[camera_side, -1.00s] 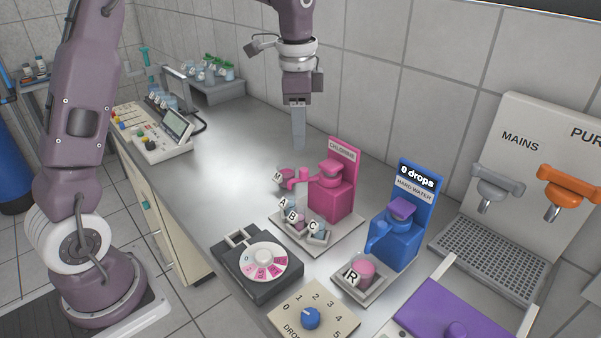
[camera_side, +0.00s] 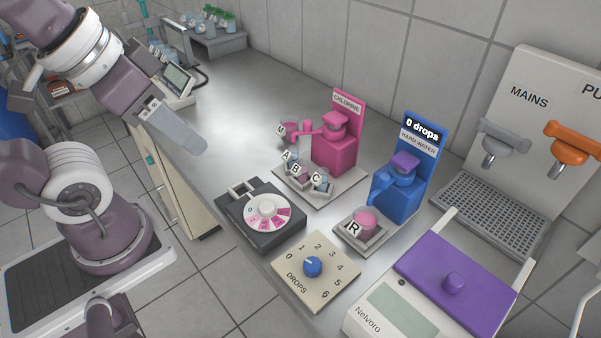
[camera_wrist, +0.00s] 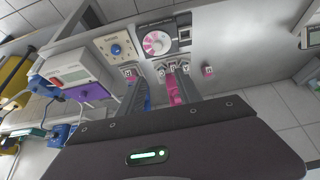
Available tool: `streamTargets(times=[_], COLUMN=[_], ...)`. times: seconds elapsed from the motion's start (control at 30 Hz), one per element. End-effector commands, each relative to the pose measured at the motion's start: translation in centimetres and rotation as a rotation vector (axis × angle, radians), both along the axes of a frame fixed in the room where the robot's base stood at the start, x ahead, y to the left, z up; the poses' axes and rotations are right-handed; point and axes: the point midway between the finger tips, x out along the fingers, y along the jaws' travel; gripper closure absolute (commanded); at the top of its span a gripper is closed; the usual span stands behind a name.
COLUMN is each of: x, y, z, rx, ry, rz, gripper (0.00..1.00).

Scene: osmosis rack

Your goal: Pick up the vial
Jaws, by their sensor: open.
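Several small lettered vials stand on the bench. The vials labelled A (camera_side: 290,162), B (camera_side: 303,173) and C (camera_side: 322,182) sit in a holder in front of the pink chlorine dispenser (camera_side: 336,155). A pink vial labelled M (camera_side: 290,129) is by its spout. A pink vial labelled R (camera_side: 365,220) sits in a tray before the blue hard water dispenser (camera_side: 398,185). My gripper (camera_side: 195,143) is open and empty, tilted down, above the bench's left edge and apart from all vials. Its fingers overlap in the side view. I cannot tell which vial is meant.
A dark device with a round dial (camera_side: 265,210), a drops knob panel (camera_side: 314,270) and a purple-lidded instrument (camera_side: 455,275) line the front. Mains taps (camera_side: 490,135) stand at the right.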

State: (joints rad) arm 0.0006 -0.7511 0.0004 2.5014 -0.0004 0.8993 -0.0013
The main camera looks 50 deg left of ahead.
Motion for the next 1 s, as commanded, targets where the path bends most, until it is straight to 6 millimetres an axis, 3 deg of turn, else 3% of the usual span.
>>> streamTargets(times=[0.07, 0.33, 0.43, 0.57, 0.67, 0.8, 0.9, 1.0], x=[0.0, 0.1, 1.3, 6.6, 12.2, 19.1, 22.1, 23.5], y=[0.0, 0.0, 0.1, 0.6, 1.3, 2.4, 3.0, 3.4], z=[0.0, 0.0, 0.2, -0.1, -2.1, -8.0, -12.5, -15.5], rx=[0.0, 0.001, 0.009, 0.033, 0.048, 0.053, 0.048, 0.042], ry=[0.0, 0.001, 0.029, 0.135, 0.234, 0.366, 0.435, 0.476], rz=[0.0, 0.0, -0.006, -0.029, -0.059, -0.105, -0.13, -0.147], gripper=[0.65, 0.65, 0.65, 0.65, 0.65, 0.65, 0.65, 0.65])
